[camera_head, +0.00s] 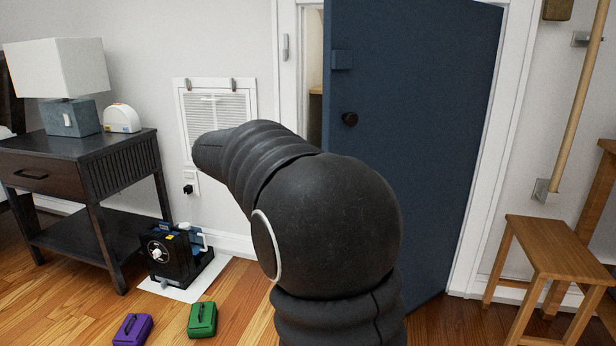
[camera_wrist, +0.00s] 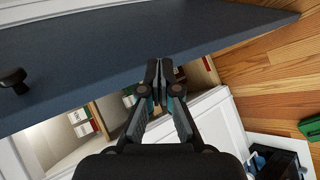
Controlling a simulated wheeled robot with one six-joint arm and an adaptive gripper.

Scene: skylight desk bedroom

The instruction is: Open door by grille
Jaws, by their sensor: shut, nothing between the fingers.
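The dark blue door (camera_head: 430,120) stands ajar, with a gap along its left edge. It has a round dark knob (camera_head: 350,119) and a small blue square block (camera_head: 342,60) near that edge. The white grille (camera_head: 217,118) is on the wall left of the door, partly covered by my arm. In the wrist view the door (camera_wrist: 130,45) crosses the top, with its knob (camera_wrist: 14,80) at the left. My gripper (camera_wrist: 160,68) is shut and empty, its tips by the door's edge at the opening; contact cannot be told. My arm hides the gripper in the head view.
Shelves with books (camera_wrist: 82,122) show inside the opening. A dark nightstand (camera_head: 80,165) stands left, with a black device (camera_head: 175,255), a green case (camera_head: 202,319) and a purple case (camera_head: 132,330) on the floor. A wooden stool (camera_head: 555,250) stands right.

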